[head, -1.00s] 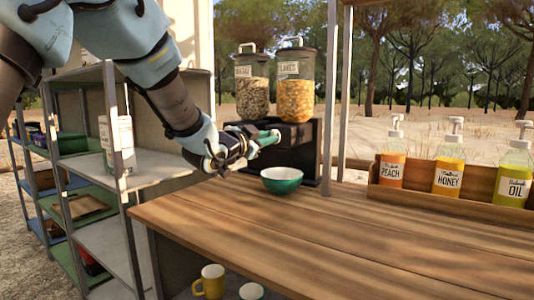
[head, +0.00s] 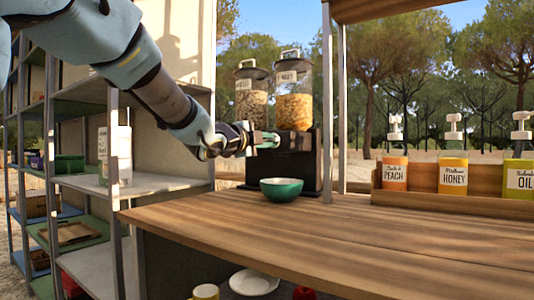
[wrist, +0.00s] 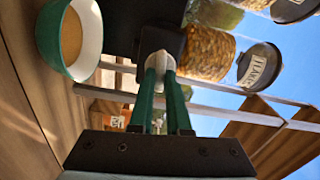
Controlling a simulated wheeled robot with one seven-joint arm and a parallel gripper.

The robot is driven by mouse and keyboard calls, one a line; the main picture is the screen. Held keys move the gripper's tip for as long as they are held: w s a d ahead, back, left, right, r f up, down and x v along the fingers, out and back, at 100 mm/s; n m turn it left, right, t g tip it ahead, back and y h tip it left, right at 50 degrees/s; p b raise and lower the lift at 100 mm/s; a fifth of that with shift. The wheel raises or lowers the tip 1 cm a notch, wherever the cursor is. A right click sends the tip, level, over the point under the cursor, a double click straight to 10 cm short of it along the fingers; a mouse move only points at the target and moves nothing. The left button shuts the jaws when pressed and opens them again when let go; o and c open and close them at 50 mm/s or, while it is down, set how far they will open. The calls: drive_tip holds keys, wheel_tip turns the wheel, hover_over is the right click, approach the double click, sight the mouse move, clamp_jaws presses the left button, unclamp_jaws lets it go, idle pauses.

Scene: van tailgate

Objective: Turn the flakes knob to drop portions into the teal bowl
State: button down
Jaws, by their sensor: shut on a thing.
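The flakes dispenser (head: 294,100) is a clear canister of orange-yellow flakes, the right one of two on a black stand (head: 300,165). It also shows in the wrist view (wrist: 207,52). My gripper (head: 268,139) is at the front of the stand, below the canisters. In the wrist view its green fingers (wrist: 160,75) are shut on a pale knob (wrist: 158,60), which they partly hide. The teal bowl (head: 281,190) stands upright on the counter before the stand. The wrist view shows the bowl (wrist: 48,45) with a tan inside; I cannot tell whether that is flakes.
A second canister (head: 250,98) stands left of the flakes. A wooden rack (head: 425,200) holds peach, honey and oil pump bottles at right. Metal shelves (head: 150,184) stand at left. A post (head: 327,120) rises right of the stand. The wooden counter (head: 330,230) is clear in front.

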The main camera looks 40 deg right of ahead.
drive_tip(key=shift+f+m+b, duration=0.15)
drive_tip(key=shift+m+b, duration=0.35)
drive_tip(key=shift+m, duration=0.1)
drive_tip(key=c, duration=0.9)
unclamp_jaws()
drive_tip(key=v, duration=1.1)
